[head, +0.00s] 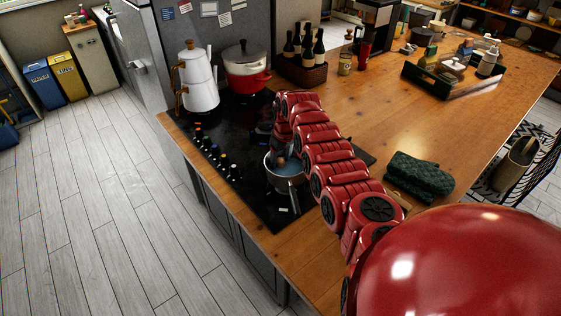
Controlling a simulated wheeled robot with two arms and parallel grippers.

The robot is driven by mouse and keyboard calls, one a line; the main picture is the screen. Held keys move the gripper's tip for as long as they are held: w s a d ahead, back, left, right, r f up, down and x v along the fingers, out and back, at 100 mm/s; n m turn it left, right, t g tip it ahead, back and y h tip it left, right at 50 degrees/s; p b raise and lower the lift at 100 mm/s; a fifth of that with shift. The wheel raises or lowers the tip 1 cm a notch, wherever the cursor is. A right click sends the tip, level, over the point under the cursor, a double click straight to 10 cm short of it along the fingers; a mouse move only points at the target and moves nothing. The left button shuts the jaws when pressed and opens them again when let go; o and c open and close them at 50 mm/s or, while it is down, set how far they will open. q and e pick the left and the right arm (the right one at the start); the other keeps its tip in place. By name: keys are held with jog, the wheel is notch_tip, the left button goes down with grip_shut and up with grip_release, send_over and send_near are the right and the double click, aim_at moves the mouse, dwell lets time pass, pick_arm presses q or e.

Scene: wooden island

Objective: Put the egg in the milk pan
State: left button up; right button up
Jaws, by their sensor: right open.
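The milk pan (284,182), a small metal pan with a bluish inside, sits on the black cooktop near the island's front edge. A small brown rounded thing, which looks like the egg (281,163), shows at the pan's far inner side; whether it rests on the pan's bottom cannot be told. My right arm reaches in from the bottom right, and my right gripper (277,149) is open just over the pan's far rim, partly hidden by the arm. My left gripper is not in view.
A white moka-style pot (198,88) and a red lidded pot (246,70) stand on the far part of the cooktop (235,185). The wooden middle is clear.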

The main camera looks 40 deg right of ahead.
aim_at(284, 166)
notch_tip(284, 166, up, 12)
jog(key=s+b, duration=0.2)
jog(key=b, duration=0.3)
jog(key=shift+f, duration=0.25)
jog(key=shift+f, duration=0.1)
